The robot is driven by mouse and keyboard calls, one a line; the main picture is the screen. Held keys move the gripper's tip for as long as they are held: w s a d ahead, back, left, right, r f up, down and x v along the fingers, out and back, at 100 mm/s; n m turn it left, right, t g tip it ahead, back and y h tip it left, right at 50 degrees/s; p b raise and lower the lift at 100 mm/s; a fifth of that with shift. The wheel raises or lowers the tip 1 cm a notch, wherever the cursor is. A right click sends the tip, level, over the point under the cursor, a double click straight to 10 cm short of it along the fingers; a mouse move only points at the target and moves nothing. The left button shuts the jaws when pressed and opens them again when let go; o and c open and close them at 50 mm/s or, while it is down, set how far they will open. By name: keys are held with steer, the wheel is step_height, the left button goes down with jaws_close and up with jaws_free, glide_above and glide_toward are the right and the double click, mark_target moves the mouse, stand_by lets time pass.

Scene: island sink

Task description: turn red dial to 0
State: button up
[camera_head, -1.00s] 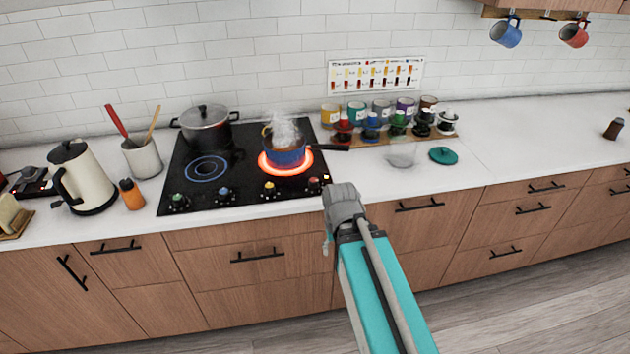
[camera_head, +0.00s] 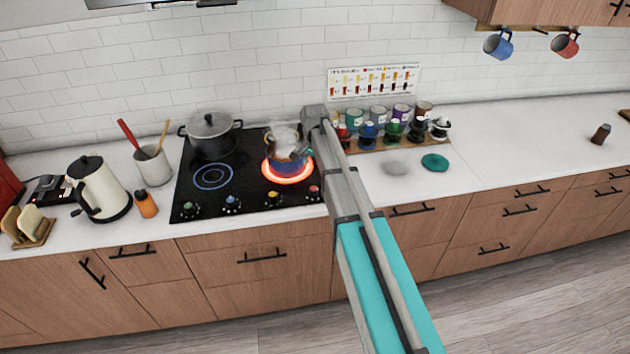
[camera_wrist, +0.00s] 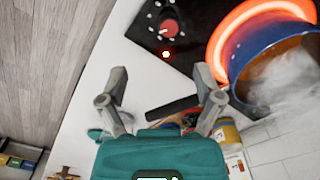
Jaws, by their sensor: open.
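The red dial (camera_head: 314,191) is at the right end of the row of knobs on the front of the black cooktop. In the wrist view the red dial (camera_wrist: 169,28) shows near the top, with white marks around it; I cannot read its setting. A small red light glows beside it. My gripper (camera_wrist: 160,82) is open and empty, with its fingers apart and the dial ahead of them, not touching. In the head view my arm hides most of the gripper. The burner (camera_head: 291,178) by the dial glows orange under a steaming blue pot (camera_head: 287,163).
The blue pot (camera_wrist: 262,52) and its dark handle are close to my fingers. A grey lidded pot (camera_head: 211,136) stands at the back left of the cooktop. Jars and bottles stand on a wooden rack right of my arm. A teal lid (camera_head: 435,162) lies on the counter.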

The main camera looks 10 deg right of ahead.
mark_target(314, 189)
steer(key=shift+w+r+m, duration=0.2)
steer(key=shift+w, duration=0.3)
steer(key=shift+w+r+m, duration=0.2)
steer(key=shift+w, duration=0.25)
steer(key=shift+f, duration=0.1)
step_height(314, 189, down, 14)
steer(key=b, duration=1.3)
steer(key=shift+r+b, duration=0.2)
steer(key=shift+b, duration=0.1)
steer(key=c, duration=1.2)
steer(key=shift+o, duration=0.2)
steer(key=shift+n, duration=0.3)
